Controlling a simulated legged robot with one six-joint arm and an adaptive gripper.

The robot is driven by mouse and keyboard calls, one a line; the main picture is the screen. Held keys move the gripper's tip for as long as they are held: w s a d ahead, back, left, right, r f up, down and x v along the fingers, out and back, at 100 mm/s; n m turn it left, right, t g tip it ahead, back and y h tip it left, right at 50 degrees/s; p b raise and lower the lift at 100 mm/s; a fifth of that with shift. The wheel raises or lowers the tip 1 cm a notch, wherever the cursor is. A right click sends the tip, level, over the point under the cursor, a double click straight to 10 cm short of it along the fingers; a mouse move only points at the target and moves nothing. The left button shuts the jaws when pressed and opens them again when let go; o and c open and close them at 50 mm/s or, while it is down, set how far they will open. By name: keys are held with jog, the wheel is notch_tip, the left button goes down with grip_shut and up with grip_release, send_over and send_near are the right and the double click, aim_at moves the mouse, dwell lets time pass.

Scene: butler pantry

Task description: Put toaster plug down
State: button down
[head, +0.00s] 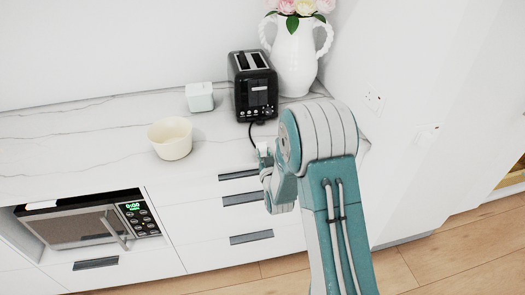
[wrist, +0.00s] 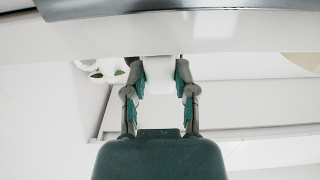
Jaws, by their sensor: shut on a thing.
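The black toaster (head: 254,85) stands on the marble counter (head: 100,125) near the wall, with its dark cord (head: 252,130) running down its front toward my gripper (head: 264,152). My gripper is at the counter's front edge, in front of the toaster, and partly hidden by my arm. In the wrist view my gripper (wrist: 160,72) has its two fingers closed on a pale block-shaped thing, which appears to be the toaster plug (wrist: 158,75). The plug's prongs cannot be made out.
A white vase with flowers (head: 294,58) stands right of the toaster. A pale canister (head: 199,97) and a cream bowl (head: 170,138) stand to its left. Wall outlets (head: 373,99) are at the right. A microwave (head: 85,222) sits below. The counter's left part is clear.

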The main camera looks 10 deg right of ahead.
jog(key=shift+a+f, duration=0.35)
jog(key=shift+f, duration=0.1)
jog(key=shift+d, duration=0.3)
jog(key=shift+c, duration=2.1)
grip_release()
jog(key=shift+d, duration=0.1)
jog(key=shift+a+r, duration=0.1)
jog(key=shift+a, duration=0.15)
